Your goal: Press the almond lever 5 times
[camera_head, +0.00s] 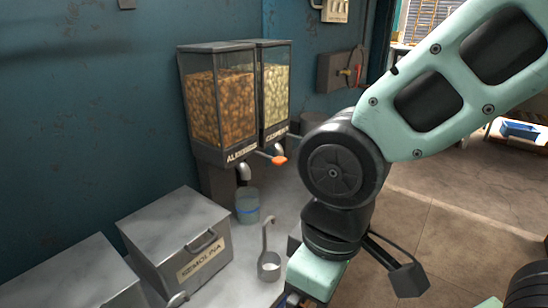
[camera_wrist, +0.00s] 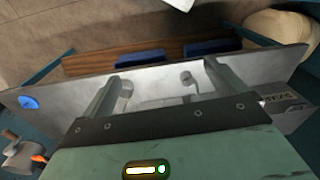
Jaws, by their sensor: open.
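The almond dispenser (camera_head: 222,105) is a clear-walled bin of brown nuts on the wall side, its name on the front. A lever with an orange tip (camera_head: 279,160) sticks out beside its label, low at the front.
A cashew dispenser (camera_head: 276,90) adjoins on the right. A metal ladle (camera_head: 268,262) stands on the counter. A lidded semolina box (camera_head: 180,240) is at the left. Open floor (camera_head: 450,215) lies to the right.

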